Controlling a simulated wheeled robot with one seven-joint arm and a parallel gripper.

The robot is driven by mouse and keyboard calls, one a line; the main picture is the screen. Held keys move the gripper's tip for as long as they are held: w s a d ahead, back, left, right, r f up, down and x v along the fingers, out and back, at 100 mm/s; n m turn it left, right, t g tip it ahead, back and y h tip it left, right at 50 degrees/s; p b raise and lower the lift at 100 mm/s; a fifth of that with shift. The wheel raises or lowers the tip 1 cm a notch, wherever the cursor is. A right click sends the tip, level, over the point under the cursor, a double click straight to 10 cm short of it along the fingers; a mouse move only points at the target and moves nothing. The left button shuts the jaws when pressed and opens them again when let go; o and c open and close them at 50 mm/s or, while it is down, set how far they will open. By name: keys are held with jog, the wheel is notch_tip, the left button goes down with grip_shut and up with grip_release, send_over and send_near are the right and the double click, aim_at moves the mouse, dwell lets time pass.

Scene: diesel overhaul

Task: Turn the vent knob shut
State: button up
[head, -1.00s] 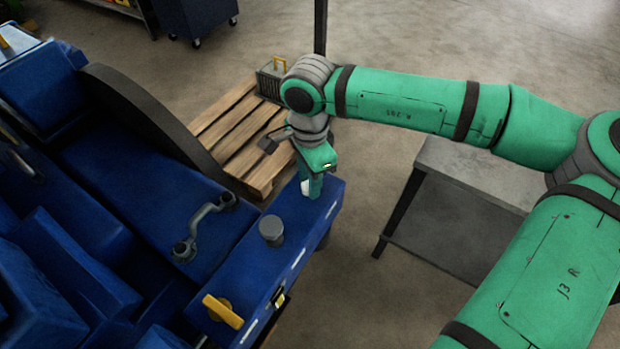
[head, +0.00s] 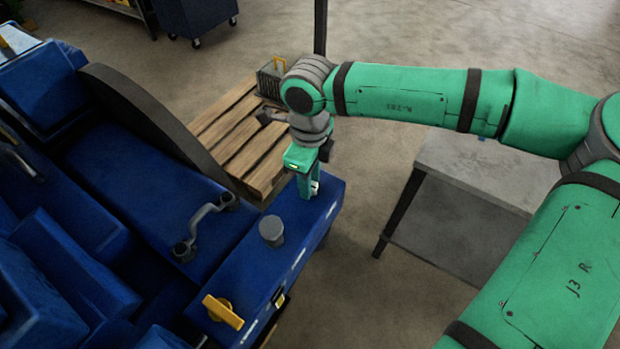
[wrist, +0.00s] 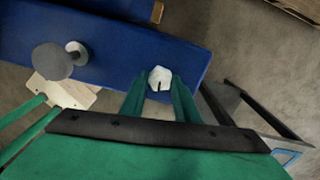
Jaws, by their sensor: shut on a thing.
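The vent knob (wrist: 160,76) is a small white knob with a dark slot, on the end of a long blue housing (wrist: 120,40). My gripper (wrist: 159,95) has its two green fingers on either side of the knob and is shut on it. In the head view my gripper (head: 308,188) points down onto the far end of the blue housing (head: 298,222). The knob is mostly hidden there by the fingers, so its angle is hard to tell.
A grey round post (head: 271,231) and a yellow handle (head: 222,311) stand nearer on the same housing. A curved metal pipe (head: 205,229) is to the left. A wooden pallet (head: 235,135) lies behind, and a grey table (head: 475,175) stands to the right.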

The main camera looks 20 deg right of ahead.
jog(key=shift+m, duration=0.9)
jog(key=o, duration=1)
jog(key=shift+o, duration=0.2)
notch_tip(320, 180, up, 11)
